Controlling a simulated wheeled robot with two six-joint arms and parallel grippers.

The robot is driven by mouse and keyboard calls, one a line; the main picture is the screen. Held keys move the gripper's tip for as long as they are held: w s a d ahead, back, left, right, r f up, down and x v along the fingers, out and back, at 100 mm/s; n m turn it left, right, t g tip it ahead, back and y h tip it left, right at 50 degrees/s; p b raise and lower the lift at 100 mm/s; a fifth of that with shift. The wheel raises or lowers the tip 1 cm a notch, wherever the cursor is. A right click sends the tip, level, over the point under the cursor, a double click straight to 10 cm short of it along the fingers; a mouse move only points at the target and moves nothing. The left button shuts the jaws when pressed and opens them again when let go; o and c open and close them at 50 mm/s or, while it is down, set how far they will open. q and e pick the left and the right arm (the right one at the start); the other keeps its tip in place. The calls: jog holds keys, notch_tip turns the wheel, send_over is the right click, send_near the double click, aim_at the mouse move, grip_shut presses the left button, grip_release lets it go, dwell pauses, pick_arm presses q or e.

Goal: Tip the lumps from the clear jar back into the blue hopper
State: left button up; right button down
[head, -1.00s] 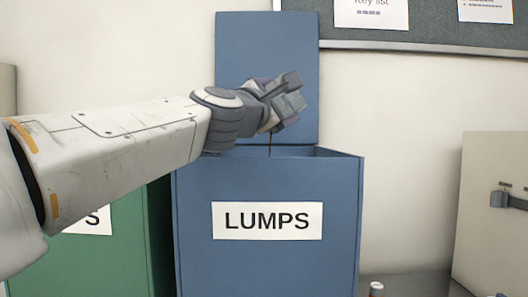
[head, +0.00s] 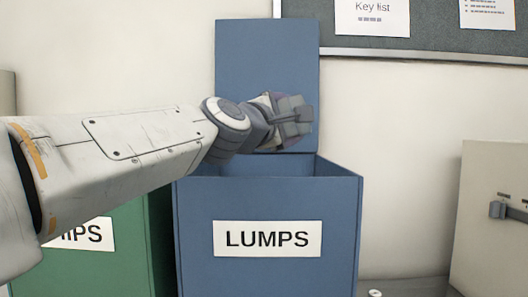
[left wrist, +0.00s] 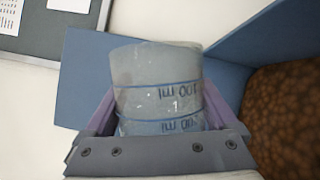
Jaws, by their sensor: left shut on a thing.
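The blue hopper (head: 200,240), labelled LUMPS, stands open in the middle of the head view with its blue lid (head: 265,65) raised behind it. My left gripper (head: 290,122) is above the hopper's opening, in front of the lid. It is shut on the clear jar (left wrist: 160,75), which has blue ring lines and upside-down "100 ml" marks in the left wrist view. No lumps show through the visible part of the jar. Brown lumps (left wrist: 285,125) show at the right of the left wrist view, beyond a blue panel. My right gripper is not in view.
A green bin (head: 120,250) with a partly hidden label stands left of the hopper, under my left arm. A pale cabinet with a dark latch (head: 495,210) stands at the right. A notice board (head: 440,35) hangs on the wall behind.

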pick_arm(q)
jog(key=shift+d+f+m, duration=0.1)
jog(key=shift+m, duration=0.2)
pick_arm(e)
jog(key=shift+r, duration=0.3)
pick_arm(q)
jog(key=shift+g+p, duration=0.3)
jog(key=shift+p, duration=0.2)
jog(key=m+p, duration=0.1)
jog(key=p, duration=0.1)
jog(key=d+m+p, duration=0.1)
jog(key=m+p, duration=0.1)
jog(key=shift+s+f+g, duration=0.15)
jog(key=shift+f+g, duration=0.15)
jog(key=shift+g, duration=0.1)
jog(key=shift+d+f+m+y+p, duration=0.15)
jog(key=shift+f+m+y+p, duration=0.15)
jog(key=shift+p, duration=0.3)
jog(key=shift+f, duration=0.1)
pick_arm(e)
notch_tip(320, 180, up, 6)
